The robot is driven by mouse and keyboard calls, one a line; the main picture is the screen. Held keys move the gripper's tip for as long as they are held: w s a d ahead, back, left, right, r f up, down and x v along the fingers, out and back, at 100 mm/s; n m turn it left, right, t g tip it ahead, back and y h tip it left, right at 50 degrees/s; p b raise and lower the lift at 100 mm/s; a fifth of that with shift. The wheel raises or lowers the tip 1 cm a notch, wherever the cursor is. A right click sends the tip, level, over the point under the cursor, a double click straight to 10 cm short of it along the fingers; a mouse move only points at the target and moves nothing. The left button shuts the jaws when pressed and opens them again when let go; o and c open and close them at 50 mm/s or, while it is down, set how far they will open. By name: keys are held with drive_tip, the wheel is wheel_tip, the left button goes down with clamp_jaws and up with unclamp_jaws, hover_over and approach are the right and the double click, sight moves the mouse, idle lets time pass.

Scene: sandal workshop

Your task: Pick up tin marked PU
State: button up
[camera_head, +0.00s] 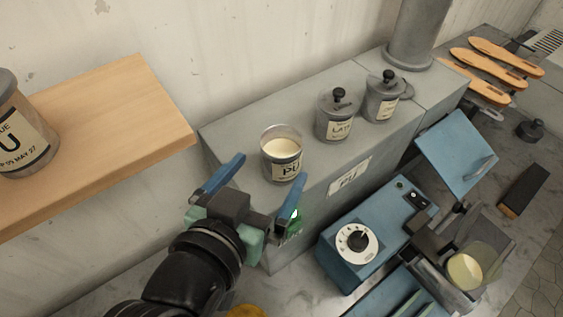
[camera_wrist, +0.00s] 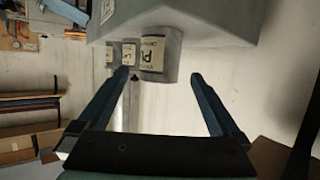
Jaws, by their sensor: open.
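The tin marked PU (camera_head: 283,156) stands upright and open on the grey box-shaped ledge, with cream-coloured content and a label on its front. My gripper (camera_head: 266,183) is open and empty, just in front of the tin and to its left, with blue fingers apart. In the wrist view the PU tin (camera_wrist: 160,55) appears upside down, beyond and between the fingertips of my gripper (camera_wrist: 160,76). The fingers do not appear to touch it.
Two lidded tins, one marked LATEX (camera_head: 337,116) and another (camera_head: 382,97), stand right of the PU tin. A wooden shelf (camera_head: 150,110) holds a larger tin (camera_head: 22,135) at left. A blue machine (camera_head: 372,235) with a dial stands below right.

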sight(288, 144)
drive_tip(key=b+x, duration=0.2)
drive_tip(key=b, duration=0.1)
drive_tip(key=shift+f, duration=0.25)
drive_tip(key=shift+w+d+p, duration=0.15)
drive_tip(key=shift+w+p, duration=0.05)
drive_tip(key=shift+w, duration=0.25)
drive_tip(key=shift+w+d+p, duration=0.15)
drive_tip(key=shift+w+d, duration=0.05)
drive_tip(key=shift+w, duration=0.25)
drive_tip(key=shift+p+x, duration=1.15)
drive_tip(key=shift+x, duration=1.95)
drive_tip(key=shift+s+f, duration=0.15)
drive_tip(key=shift+c, duration=0.2)
clamp_jaws()
